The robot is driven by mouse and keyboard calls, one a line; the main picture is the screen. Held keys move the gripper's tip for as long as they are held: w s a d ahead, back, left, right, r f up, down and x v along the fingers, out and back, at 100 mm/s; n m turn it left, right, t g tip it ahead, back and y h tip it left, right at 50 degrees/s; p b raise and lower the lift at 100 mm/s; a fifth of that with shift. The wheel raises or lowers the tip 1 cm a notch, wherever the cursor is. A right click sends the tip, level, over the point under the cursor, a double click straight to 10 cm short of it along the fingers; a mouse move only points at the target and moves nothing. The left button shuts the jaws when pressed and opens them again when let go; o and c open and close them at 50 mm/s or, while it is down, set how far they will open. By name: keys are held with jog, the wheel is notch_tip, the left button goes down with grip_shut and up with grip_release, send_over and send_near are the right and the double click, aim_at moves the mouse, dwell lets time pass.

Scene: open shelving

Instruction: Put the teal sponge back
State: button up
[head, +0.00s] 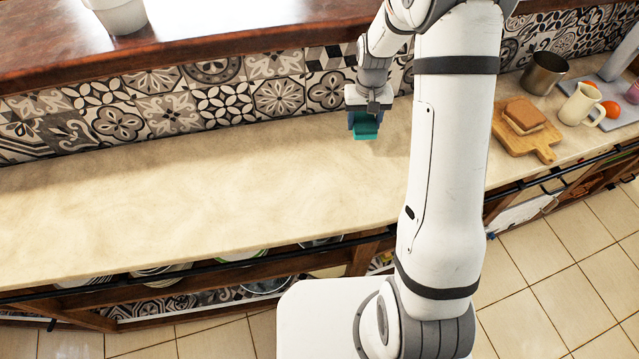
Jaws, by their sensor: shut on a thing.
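The teal sponge (366,131) is held between the fingers of my gripper (364,118), near the back of the stone counter. The gripper points down, and the sponge sticks out below its fingers. The sponge looks to be above or close to the counter surface; I cannot tell whether it touches. A faint shadow lies on the counter to its right. My own arm hides the counter to the right of the gripper.
The cream counter (180,200) is bare to the left. To the right stand a cutting board (541,148) with a sandwich-like stack (524,114), a metal pot (543,74), a cream mug (580,104) and orange fruit (611,109). A raised wooden ledge (200,35) with a white pot (120,15) runs behind.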

jog(key=s+a+r+n+b, duration=0.2)
jog(key=s+a+r+b, duration=0.1)
jog(key=s+a, duration=0.4)
jog(key=n+b, duration=0.1)
send_over(322, 187)
notch_tip(322, 187, down, 4)
jog(key=shift+f, duration=2.3)
jog(key=shift+f, duration=0.15)
jog(key=o, duration=0.9)
jog(key=shift+o, duration=0.2)
